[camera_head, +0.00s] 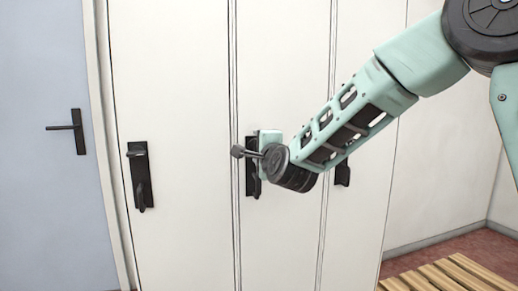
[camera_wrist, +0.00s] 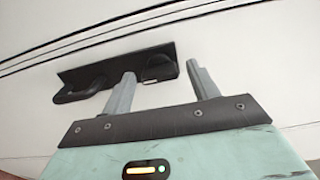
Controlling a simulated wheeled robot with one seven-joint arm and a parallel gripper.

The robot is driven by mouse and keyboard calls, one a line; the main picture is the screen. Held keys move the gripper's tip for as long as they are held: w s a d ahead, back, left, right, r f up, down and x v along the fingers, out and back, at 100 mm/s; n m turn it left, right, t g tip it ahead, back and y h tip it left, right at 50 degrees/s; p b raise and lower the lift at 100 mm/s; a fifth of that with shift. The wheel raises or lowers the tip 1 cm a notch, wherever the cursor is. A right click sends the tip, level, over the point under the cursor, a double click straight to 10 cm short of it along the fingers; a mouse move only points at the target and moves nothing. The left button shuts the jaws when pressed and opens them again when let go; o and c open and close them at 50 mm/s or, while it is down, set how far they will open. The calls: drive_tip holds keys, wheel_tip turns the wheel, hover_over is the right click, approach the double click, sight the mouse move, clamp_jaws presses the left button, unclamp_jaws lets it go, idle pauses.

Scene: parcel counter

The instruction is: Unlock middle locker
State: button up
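The middle locker (camera_head: 285,240) is a tall white door, shut, with a black handle plate at its left edge. In the head view my gripper (camera_head: 245,153) is in front of this plate and hides much of it; the lower part of its handle (camera_head: 254,186) shows below. In the wrist view the black plate (camera_wrist: 118,70) lies tilted, with the lever (camera_wrist: 80,92) at left and a rounded lock part (camera_wrist: 160,66) at right. My gripper (camera_wrist: 160,70) is open. Its two grey fingers are apart on either side of the lock part; I cannot tell whether they touch it.
The left locker (camera_head: 185,90) has a similar black handle (camera_head: 140,175), and the right locker (camera_head: 365,225) has one partly behind my arm. A blue-grey door (camera_head: 45,200) with a black lever is at far left. A slatted wooden bench (camera_head: 440,275) is at lower right.

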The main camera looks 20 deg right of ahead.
drive_tip(key=s, duration=1.7)
drive_tip(key=shift+s, duration=0.2)
